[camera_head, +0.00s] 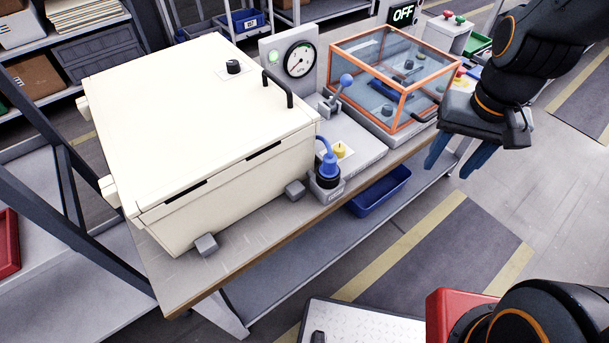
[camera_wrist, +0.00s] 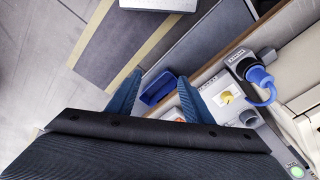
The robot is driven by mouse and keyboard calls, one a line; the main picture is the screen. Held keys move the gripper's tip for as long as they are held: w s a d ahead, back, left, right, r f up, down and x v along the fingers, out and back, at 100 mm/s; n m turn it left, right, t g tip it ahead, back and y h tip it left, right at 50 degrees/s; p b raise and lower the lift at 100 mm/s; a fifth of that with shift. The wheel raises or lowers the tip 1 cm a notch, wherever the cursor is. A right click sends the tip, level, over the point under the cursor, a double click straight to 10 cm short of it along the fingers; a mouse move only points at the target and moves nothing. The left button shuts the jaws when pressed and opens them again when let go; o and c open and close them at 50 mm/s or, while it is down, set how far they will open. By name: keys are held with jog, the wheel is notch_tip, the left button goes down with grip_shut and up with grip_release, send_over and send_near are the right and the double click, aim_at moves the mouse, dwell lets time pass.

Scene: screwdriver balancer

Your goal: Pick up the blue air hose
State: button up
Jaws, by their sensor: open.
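The blue air hose (camera_head: 328,160) is a short curved blue piece plugged into a dark round socket at the front edge of the workbench, in front of a yellow knob. It also shows at the right in the wrist view (camera_wrist: 261,80). My gripper (camera_head: 456,160) is open and empty, with two blue fingers spread apart. It hangs past the bench's front edge, to the right of the hose and well apart from it. In the wrist view the fingers (camera_wrist: 158,92) are left of the hose, with a blue bin partly behind the right finger.
A large cream box (camera_head: 190,120) fills the bench's left side. An orange-framed clear case (camera_head: 395,75) stands to the right of the pressure gauge (camera_head: 299,60). A blue lever (camera_head: 346,81) rises behind the hose. A blue bin (camera_head: 380,190) sits on the lower shelf.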

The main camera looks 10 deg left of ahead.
jog(key=w+a+m, duration=0.3)
jog(key=a+m, duration=0.1)
jog(key=a, duration=0.6)
jog(key=m+g, duration=0.2)
jog(key=m, duration=0.3)
send_over(330, 157)
jog(key=w+d, duration=0.1)
jog(key=shift+f+y, duration=0.2)
jog(key=shift+y, duration=0.2)
jog(key=shift+s+a+f+p, duration=0.15)
jog(key=shift+f+p, duration=0.05)
jog(key=shift+f, duration=0.95)
jog(key=shift+s+a+f+p, duration=0.15)
jog(key=shift+s+f+p, duration=0.1)
jog(key=shift+f, duration=0.95)
jog(key=shift+s+a+f+p, duration=0.1)
jog(key=shift+a+f+p, duration=0.1)
jog(key=shift+f, duration=0.95)
grip_shut()
jog(key=shift+r+b, duration=0.8)
jog(key=shift+r, duration=4.25)
